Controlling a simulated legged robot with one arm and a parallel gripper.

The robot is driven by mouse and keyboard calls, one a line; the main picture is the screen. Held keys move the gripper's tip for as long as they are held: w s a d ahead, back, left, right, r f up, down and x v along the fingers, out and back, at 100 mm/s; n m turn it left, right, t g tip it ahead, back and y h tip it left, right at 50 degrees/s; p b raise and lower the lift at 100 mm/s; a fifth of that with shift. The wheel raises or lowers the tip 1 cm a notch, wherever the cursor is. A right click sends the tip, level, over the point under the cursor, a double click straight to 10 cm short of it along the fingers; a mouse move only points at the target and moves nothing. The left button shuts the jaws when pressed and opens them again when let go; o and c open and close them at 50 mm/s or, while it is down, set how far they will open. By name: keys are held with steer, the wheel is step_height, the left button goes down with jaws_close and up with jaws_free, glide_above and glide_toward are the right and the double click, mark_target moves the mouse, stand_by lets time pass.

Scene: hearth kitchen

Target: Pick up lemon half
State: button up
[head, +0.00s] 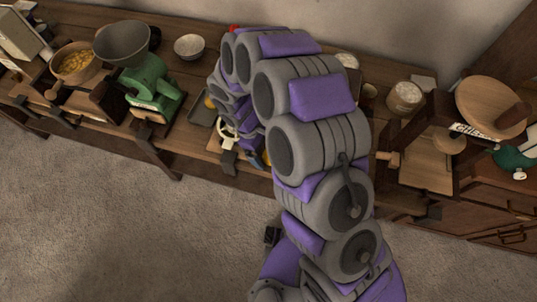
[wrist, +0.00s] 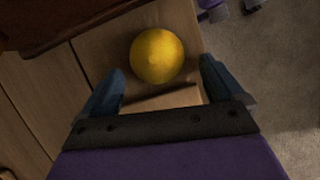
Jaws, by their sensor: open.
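A round yellow lemon half (wrist: 158,55) rests on a wooden surface in the wrist view, its rounded yellow side facing the camera. My gripper (wrist: 163,85) is open, with one dark finger to the left and one to the right of the lemon half. The lemon half sits just beyond the fingertips, roughly centred between them, and no finger is seen touching it. In the head view my purple and grey arm hides most of the gripper and that part of the counter. A small patch of yellow shows beside the arm there, too small to tell what it is.
A green scale (head: 152,88) with a grey bowl (head: 122,42) stands left of my arm. A dark tray (head: 203,112) lies between them. A white bowl (head: 189,46) sits behind. A jar (head: 404,97) and a wooden stand (head: 427,165) are on the right. Open floor (head: 120,220) lies in front.

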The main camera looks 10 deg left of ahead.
steer(key=shift+s+d, duration=0.1)
steer(key=shift+d, duration=0.45)
steer(key=shift+c, duration=0.3)
steer(key=shift+d, duration=0.1)
steer(key=shift+c, duration=0.7)
steer(key=shift+a, duration=0.2)
steer(key=c, duration=1)
steer(key=shift+r, duration=0.1)
